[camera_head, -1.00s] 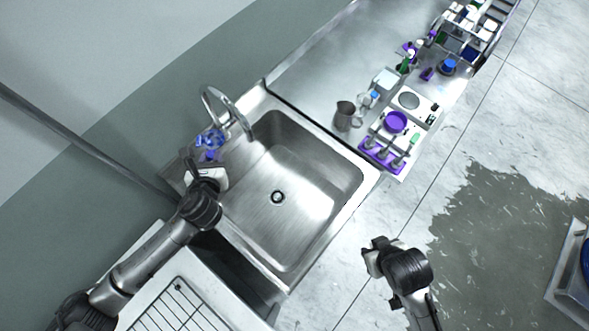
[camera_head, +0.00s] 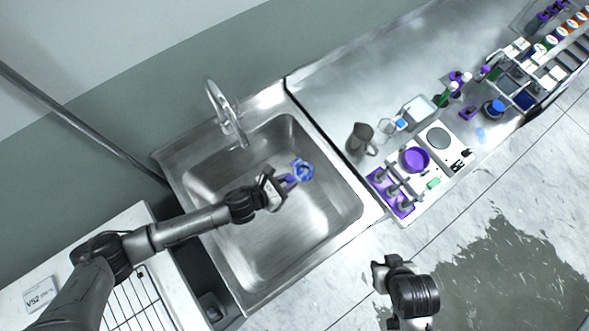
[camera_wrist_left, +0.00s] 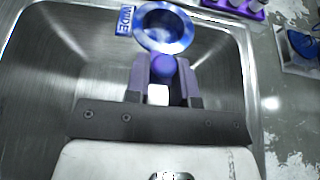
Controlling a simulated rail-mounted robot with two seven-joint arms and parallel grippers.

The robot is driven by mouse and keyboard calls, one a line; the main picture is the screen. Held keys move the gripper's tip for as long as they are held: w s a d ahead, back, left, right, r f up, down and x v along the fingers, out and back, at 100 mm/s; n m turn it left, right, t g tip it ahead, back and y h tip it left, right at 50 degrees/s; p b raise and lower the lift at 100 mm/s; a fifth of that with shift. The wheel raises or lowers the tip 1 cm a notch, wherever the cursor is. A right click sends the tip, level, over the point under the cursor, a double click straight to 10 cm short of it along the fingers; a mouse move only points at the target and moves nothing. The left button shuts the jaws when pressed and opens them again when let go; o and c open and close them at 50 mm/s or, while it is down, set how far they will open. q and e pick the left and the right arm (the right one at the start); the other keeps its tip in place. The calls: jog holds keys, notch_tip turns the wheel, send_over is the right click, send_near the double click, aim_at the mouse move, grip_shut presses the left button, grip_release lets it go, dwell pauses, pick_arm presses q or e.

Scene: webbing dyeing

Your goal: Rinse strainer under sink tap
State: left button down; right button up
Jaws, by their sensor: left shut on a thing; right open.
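A blue strainer (camera_head: 302,169) with a round bowl is held over the sink basin (camera_head: 330,198), right of the basin's middle. My left gripper (camera_head: 284,183) is shut on the strainer's purple handle. In the left wrist view the strainer's blue and white ring (camera_wrist_left: 165,27) lies beyond the fingers (camera_wrist_left: 164,80), with a blue tag reading "WIDE" beside it. The tap (camera_head: 226,112) arches at the back rim of the sink, to the left of the strainer and apart from it. No water stream is visible. My right gripper (camera_head: 380,274) is open and empty over the floor in front of the sink.
A metal pitcher (camera_head: 360,139), a purple dish (camera_head: 415,160) on a white device and a purple rack (camera_head: 392,194) stand on the counter right of the sink. A wire rack (camera_head: 140,300) lies left. The basin is otherwise clear.

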pick_arm(q)
jog(key=w+a+f+b, duration=0.2)
jog(key=w+a+b, duration=0.2)
jog(key=a, duration=0.8)
jog(key=shift+w+a+f, duration=0.2)
jog(key=shift+w+f, duration=0.15)
jog(key=shift+w, duration=0.75)
jog(key=s+d+p, duration=0.1)
jog(key=s+d, duration=0.2)
jog(key=d, duration=0.4)
jog(key=shift+s, duration=0.35)
dwell(0.3)
dwell(0.6)
dwell(0.6)
